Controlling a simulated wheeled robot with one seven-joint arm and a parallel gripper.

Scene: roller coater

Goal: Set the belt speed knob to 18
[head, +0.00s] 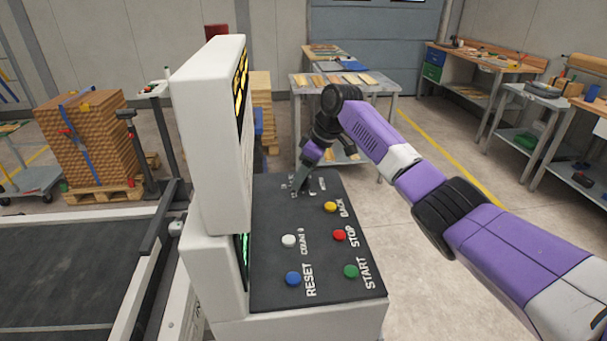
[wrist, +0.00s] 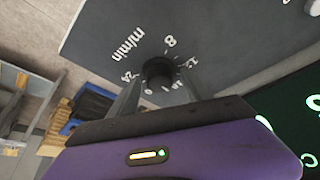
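The belt speed knob (wrist: 158,72) is a round black knob on the dark control panel (wrist: 225,35), in the wrist view. White marks ring it, with an 8 above it and "m/min" to the upper left; others are partly covered or hard to read. I cannot make out a pointer on the knob. My gripper (wrist: 162,76) has one finger on each side of the knob, with a narrow gap seeming to show beside it.
The same panel holds yellow BACK (head: 330,207), red STOP (head: 339,235), green START (head: 351,271), white COUNT (head: 289,241) and blue RESET (head: 293,279) buttons. A tall white display housing (head: 205,130) stands along the panel's left side. Open floor lies to the right.

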